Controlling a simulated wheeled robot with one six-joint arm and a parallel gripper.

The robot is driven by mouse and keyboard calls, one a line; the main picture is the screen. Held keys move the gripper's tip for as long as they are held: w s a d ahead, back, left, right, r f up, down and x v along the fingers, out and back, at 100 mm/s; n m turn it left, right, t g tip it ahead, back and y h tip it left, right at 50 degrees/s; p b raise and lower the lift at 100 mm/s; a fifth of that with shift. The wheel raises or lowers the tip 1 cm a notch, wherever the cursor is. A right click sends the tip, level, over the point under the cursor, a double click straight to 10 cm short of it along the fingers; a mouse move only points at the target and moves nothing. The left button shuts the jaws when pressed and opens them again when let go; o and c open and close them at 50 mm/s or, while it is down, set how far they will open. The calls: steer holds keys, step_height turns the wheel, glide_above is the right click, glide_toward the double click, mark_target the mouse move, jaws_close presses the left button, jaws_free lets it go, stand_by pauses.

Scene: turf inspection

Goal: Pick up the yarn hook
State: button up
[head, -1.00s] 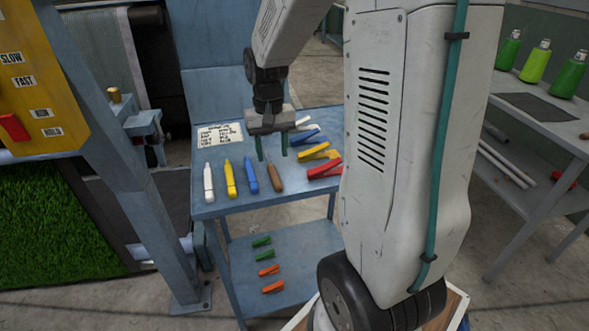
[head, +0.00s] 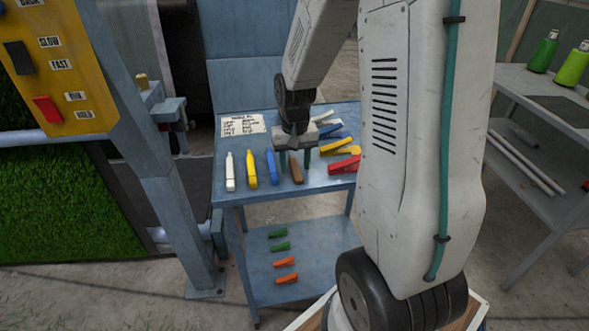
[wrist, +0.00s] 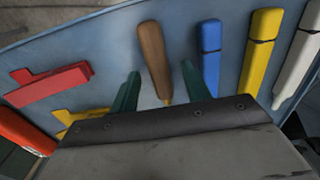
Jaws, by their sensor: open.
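The yarn hook, with a brown wooden handle (head: 296,173), lies on the upper top of the blue cart (head: 250,192) between a blue marker and a red clip. My gripper (head: 294,162) is open above it, with its two green fingers pointing down. In the wrist view the handle (wrist: 155,55) lies between the open fingers (wrist: 160,72), and neither finger appears to touch it. The hook's metal end is mostly hidden behind the gripper body in the wrist view.
White, yellow and blue markers (head: 270,167) lie left of the hook. Red (head: 344,165) and yellow clips lie right. A label card (head: 242,124) is at the back left. Green and orange clips (head: 286,263) rest on the lower shelf. A yellow control panel stands at left.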

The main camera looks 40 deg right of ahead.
steer(key=shift+f, duration=0.25)
stand_by(0.3)
jaws_close()
